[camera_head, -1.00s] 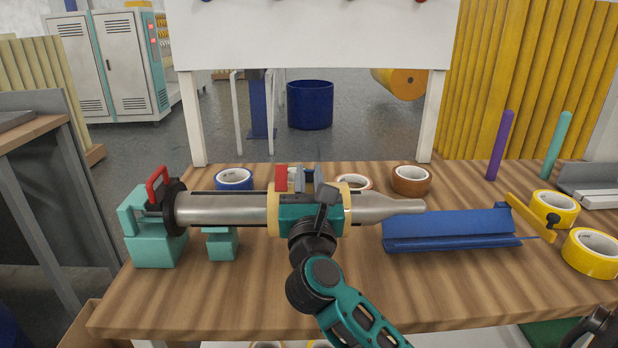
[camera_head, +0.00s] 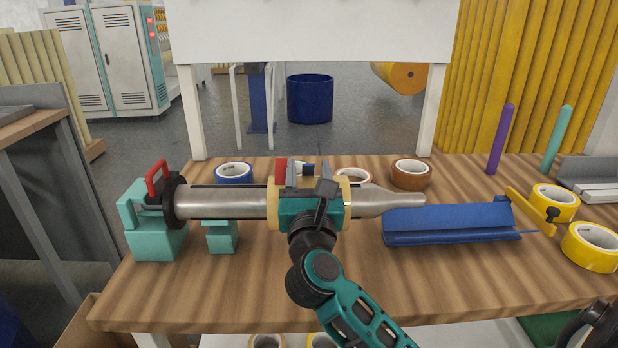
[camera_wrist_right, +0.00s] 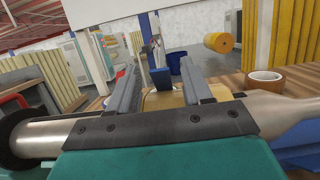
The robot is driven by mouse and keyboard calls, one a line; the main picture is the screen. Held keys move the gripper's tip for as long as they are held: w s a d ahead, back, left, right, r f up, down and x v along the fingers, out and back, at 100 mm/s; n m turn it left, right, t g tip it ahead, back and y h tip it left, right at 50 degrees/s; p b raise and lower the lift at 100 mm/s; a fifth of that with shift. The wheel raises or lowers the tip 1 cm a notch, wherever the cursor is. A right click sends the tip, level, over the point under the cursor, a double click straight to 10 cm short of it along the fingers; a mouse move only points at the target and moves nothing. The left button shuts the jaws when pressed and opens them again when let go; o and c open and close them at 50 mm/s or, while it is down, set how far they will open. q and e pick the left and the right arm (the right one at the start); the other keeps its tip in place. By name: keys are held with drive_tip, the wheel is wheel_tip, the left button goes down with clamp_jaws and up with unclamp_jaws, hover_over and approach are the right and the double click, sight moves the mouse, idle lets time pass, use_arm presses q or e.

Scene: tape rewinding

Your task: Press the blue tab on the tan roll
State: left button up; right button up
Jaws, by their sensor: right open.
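The tan roll (camera_head: 272,205) sits around a horizontal silver shaft (camera_head: 225,203); my right gripper hides much of it. It also shows between the fingers in the right wrist view (camera_wrist_right: 165,99). A dark blue tab (camera_wrist_right: 160,78) stands up at the roll in that view, between the two grey fingers and seemingly apart from both. My right gripper (camera_head: 308,170) is open and empty, over the roll, with its teal body in front of it. It also fills the right wrist view (camera_wrist_right: 158,72). My left gripper is not in view.
The shaft's left end is on a teal stand (camera_head: 155,240) with a red handle (camera_head: 157,180). A red block (camera_head: 281,171) is beside the fingers. Behind are a blue-rimmed roll (camera_head: 234,173) and a brown roll (camera_head: 411,174). A blue tray (camera_head: 450,224) lies right; the table front is clear.

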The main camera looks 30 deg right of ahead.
drive_tip(key=b+v, duration=0.1)
drive_tip(key=v, duration=1.2)
drive_tip(key=shift+b, duration=0.4)
